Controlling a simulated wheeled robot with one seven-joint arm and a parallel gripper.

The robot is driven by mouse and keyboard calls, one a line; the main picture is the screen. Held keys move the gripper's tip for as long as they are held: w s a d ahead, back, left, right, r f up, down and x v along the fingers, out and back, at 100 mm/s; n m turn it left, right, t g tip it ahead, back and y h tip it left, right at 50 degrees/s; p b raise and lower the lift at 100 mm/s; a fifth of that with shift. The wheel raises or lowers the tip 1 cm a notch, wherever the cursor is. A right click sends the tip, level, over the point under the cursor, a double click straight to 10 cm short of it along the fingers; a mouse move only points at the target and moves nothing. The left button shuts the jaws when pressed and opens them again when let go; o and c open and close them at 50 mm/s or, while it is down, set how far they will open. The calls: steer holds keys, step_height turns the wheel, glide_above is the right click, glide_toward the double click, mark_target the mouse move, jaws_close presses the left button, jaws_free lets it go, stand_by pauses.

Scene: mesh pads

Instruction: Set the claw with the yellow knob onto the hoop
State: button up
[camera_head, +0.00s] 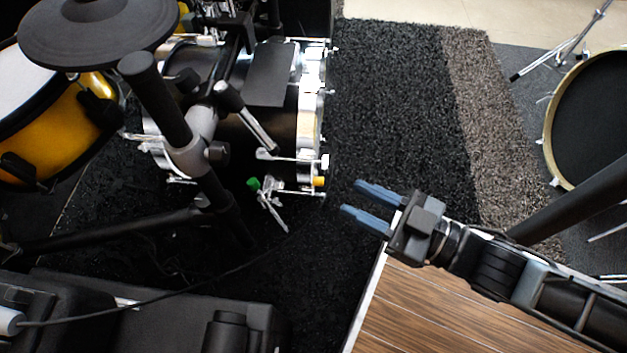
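The yellow knob (319,182) shows at the lower right edge of the bass drum (235,140). Its silver claw (305,193) runs left from it along the drum's lower side; I cannot tell whether the claw touches the hoop. The hoop (312,75) is the silver ring at the drum's right end. My gripper (350,196) is just right of the yellow knob, with its two blue fingers apart and pointing left. Nothing is between them.
A green knob (253,184) with silver metal parts sits below the drum. A black stand (175,115) crosses in front of the drum. A wooden surface (440,315) lies under my arm. Dark carpet (400,100) is clear right of the drum.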

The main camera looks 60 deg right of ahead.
steer(key=w+d+f+n+t+y, duration=0.1)
steer(key=w+d+f, duration=0.25)
steer(key=f, duration=0.25)
steer(key=w+d+f+n+y, duration=0.1)
steer(key=w+d+f+y, duration=0.1)
steer(key=d+f, duration=0.35)
steer(key=m+g+y, duration=0.2)
steer(key=m+y, duration=0.1)
steer(key=y, duration=0.1)
glide_toward(319, 179)
steer(key=w, duration=0.2)
steer(key=shift+a+f+b+x, duration=0.1)
steer(key=shift+f+b+x, duration=0.1)
steer(key=shift+x, duration=1.15)
steer(key=shift+a+f+b+x, duration=0.1)
steer(key=shift+b+x, duration=0.05)
steer(key=shift+x, duration=1.2)
steer(key=shift+a+f+b+x, duration=0.1)
steer(key=shift+f+b+x, duration=0.1)
steer(key=shift+x, duration=1.15)
steer(key=shift+s, duration=0.1)
steer(key=shift+c, duration=0.3)
jaws_close()
